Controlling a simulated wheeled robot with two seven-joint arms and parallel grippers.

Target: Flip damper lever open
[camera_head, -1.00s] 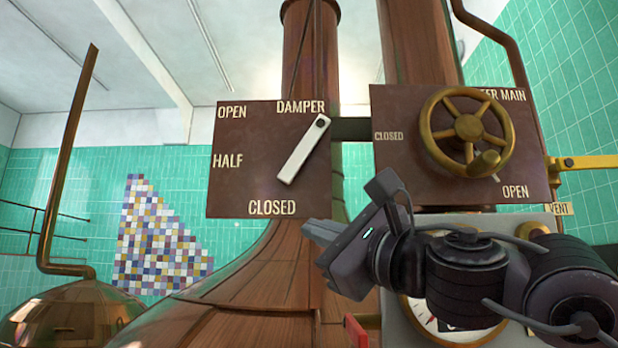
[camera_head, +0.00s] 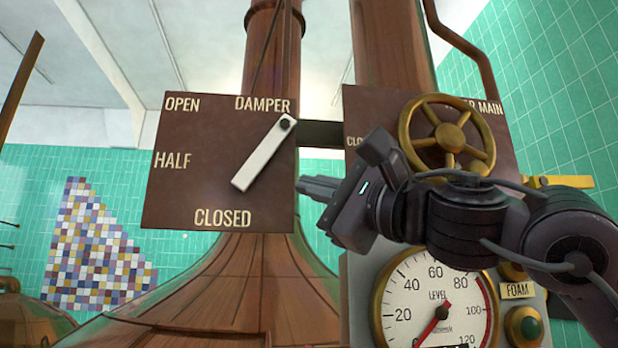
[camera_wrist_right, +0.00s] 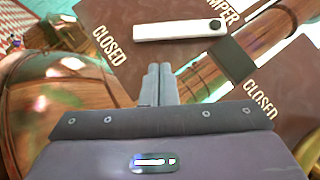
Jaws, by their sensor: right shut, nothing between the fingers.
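The damper lever (camera_head: 261,155) is a white bar on a dark brown plate (camera_head: 185,205) marked OPEN, HALF and CLOSED. It hangs from a black pivot at its upper right and slants down-left, its free end between HALF and CLOSED. The lever also shows in the right wrist view (camera_wrist_right: 178,31), beyond my fingers. My right gripper (camera_head: 302,187) is shut and empty, its fingertips near the plate's right edge, to the right of the lever's free end and apart from it. The right wrist view shows the two fingers (camera_wrist_right: 158,80) together. My left gripper is not in view.
A brass handwheel (camera_head: 452,139) on a second brown plate is behind and above my right forearm. A level gauge (camera_head: 415,300) is below it. A yellow handle (camera_head: 562,182) is at the right. Open space lies left of the damper plate.

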